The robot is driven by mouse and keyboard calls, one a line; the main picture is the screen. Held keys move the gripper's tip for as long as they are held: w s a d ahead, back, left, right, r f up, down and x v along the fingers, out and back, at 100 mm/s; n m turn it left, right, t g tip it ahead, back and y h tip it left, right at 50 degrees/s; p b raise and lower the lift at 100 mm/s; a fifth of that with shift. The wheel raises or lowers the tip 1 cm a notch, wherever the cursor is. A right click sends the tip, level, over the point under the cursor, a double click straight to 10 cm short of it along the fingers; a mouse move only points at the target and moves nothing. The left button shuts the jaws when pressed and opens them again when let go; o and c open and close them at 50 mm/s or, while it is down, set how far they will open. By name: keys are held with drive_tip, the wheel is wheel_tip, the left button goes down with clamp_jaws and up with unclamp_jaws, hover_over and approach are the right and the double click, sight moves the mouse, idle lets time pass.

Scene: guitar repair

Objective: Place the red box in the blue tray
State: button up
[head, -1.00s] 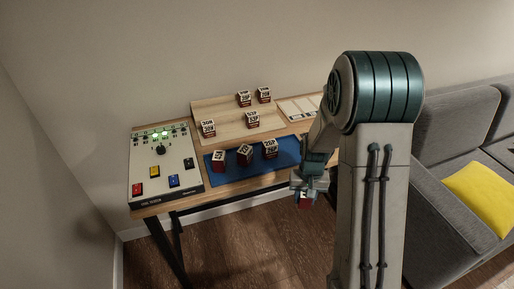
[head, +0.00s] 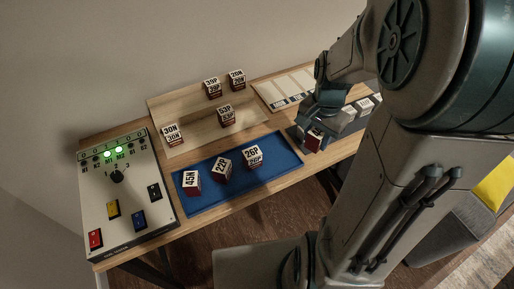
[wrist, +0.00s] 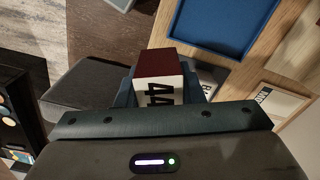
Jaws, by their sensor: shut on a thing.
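My gripper (head: 318,125) is shut on a red box (head: 314,140). In the wrist view the box (wrist: 158,65) is dark red with a white face marked "44"; the rest of the label is hidden. The blue tray (head: 278,170) lies on the workbench to the left of my gripper and holds three red boxes with white labels: 45N (head: 192,183), 22P (head: 222,169) and 26P (head: 254,157). The held box is apart from the tray. The tray (wrist: 212,22) also shows at the top of the wrist view.
A control panel (head: 105,200) with lit green lamps stands at the bench's left. Several similar boxes, among them 30N (head: 172,134), stand on a wooden board (head: 195,122) behind the tray. A pale card rack (head: 285,90) lies at the back right. The tray's right end is clear.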

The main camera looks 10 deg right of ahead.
hover_over(278, 153)
wheel_tip(278, 153, down, 6)
drive_tip(key=shift+f+p, duration=0.3)
drive_tip(key=shift+f, duration=1.7)
drive_tip(key=shift+f, duration=0.2)
drive_tip(key=o, duration=1.1)
drive_tip(key=shift+c, duration=0.2)
drive_tip(key=shift+r, duration=0.1)
